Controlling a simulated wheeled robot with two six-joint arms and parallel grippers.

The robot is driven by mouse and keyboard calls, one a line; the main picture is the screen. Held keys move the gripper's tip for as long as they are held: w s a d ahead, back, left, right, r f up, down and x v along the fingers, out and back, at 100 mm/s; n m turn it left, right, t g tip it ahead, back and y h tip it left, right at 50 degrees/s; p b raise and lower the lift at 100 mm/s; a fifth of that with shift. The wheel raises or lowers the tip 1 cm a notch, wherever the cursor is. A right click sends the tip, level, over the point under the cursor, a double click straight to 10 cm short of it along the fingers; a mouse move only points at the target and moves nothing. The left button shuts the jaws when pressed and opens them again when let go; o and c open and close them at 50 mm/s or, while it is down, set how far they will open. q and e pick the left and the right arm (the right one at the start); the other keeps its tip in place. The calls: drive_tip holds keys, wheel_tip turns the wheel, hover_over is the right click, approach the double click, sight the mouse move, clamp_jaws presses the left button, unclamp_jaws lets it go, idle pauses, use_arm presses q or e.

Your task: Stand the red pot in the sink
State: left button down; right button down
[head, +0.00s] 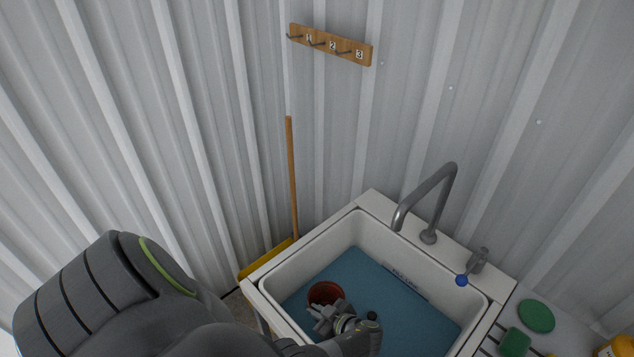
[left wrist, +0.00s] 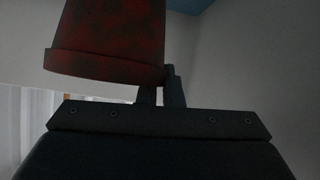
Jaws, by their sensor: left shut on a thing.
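The red pot (head: 325,291) shows in the head view inside the left part of the white sink (head: 262,293), over its blue bottom. My left gripper (head: 327,312) reaches into the sink from the front and is shut on the pot. In the left wrist view the red pot (left wrist: 108,40) fills the upper left, with its wide rim band nearest my gripper (left wrist: 158,92). Part of the pot is hidden behind the gripper in the head view. I cannot tell whether the pot touches the sink bottom. My right gripper is in neither view.
A green disc (head: 536,316) and a green sponge (head: 515,342) lie right of the sink. A broom handle (head: 292,180) leans at the wall. The sink's right half is clear.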

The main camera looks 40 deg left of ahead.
use_arm(q)
wheel_tip(320, 180, down, 4)
drive_tip(key=shift+r+b, duration=0.1)
drive_tip(key=shift+b, duration=0.95)
drive_tip(key=shift+f+b, duration=0.7)
drive_tip(key=shift+b, duration=0.1)
drive_tip(key=c, duration=1.6)
unclamp_jaws()
drive_tip(key=shift+r, duration=0.1)
drive_tip(key=shift+a+r+p+v, duration=0.15)
drive_tip(key=shift+p+v, duration=0.1)
drive_tip(key=shift+v, duration=1.1)
drive_tip(key=shift+r+p+v, duration=0.1)
drive_tip(key=shift+p+v, duration=0.2)
drive_tip(key=shift+v, duration=1.05)
drive_tip(key=shift+a+r+p+v, duration=0.15)
drive_tip(key=shift+p+v, duration=0.1)
drive_tip(key=shift+v, duration=1.15)
